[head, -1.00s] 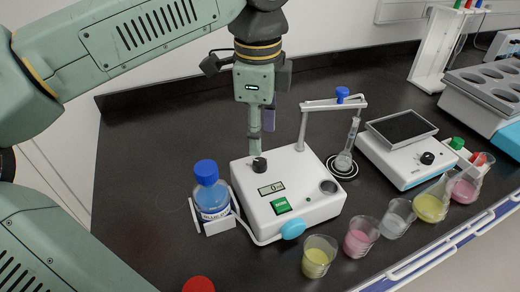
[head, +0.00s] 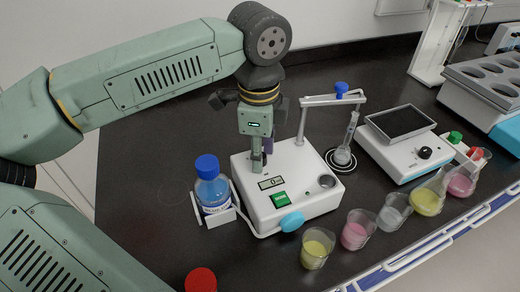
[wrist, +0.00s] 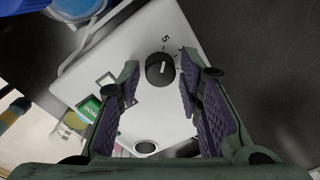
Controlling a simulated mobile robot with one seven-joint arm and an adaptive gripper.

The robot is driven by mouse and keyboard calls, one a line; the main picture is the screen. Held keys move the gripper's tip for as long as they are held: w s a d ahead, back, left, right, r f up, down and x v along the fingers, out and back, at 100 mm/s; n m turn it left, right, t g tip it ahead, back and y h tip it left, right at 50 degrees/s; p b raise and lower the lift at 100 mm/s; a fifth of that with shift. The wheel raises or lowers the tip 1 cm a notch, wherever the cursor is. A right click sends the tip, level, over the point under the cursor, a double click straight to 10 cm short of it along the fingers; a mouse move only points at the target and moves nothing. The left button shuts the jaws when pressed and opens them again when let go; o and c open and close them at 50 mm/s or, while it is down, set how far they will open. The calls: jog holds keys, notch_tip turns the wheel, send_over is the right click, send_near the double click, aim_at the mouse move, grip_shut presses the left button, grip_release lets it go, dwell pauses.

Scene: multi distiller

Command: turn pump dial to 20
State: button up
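The pump (head: 300,209) is a white box with a small display (head: 271,182) reading 0 and a green button (head: 281,200). Its black dial (wrist: 160,69) shows in the wrist view, with the marking 5 beside it. In the head view the dial is hidden behind my gripper (head: 262,165). In the wrist view my gripper (wrist: 157,88) is open, its purple-padded fingers on either side of the dial with gaps between pads and dial. I cannot tell whether a fingertip touches the pump top.
A blue-capped bottle (head: 211,190) sits in a holder left of the pump. A balance (head: 400,150) is to the right. Several beakers with coloured liquid, one yellow (head: 317,248), line the front edge.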

grip_shut()
jog(key=shift+f+m+b, duration=0.1)
jog(key=shift+m+b, duration=0.2)
jog(key=shift+b, duration=0.05)
jog(key=m+b, duration=0.2)
jog(key=shift+f+m+b, duration=0.1)
jog(key=shift+m+b, duration=0.2)
jog(key=shift+b, duration=0.1)
jog(key=m+b, duration=0.2)
jog(key=m, duration=0.1)
jog(key=shift+m, duration=0.3)
jog(key=m+b, duration=0.1)
jog(key=m, duration=0.4)
jog(key=shift+m+b, duration=0.3)
jog(key=shift+b, duration=0.1)
jog(key=m, duration=0.5)
jog(key=shift+w+r+g+b, duration=0.1)
jog(key=shift+r+g+b, duration=0.1)
jog(key=shift+g+b, duration=0.1)
jog(key=shift+m, duration=0.4)
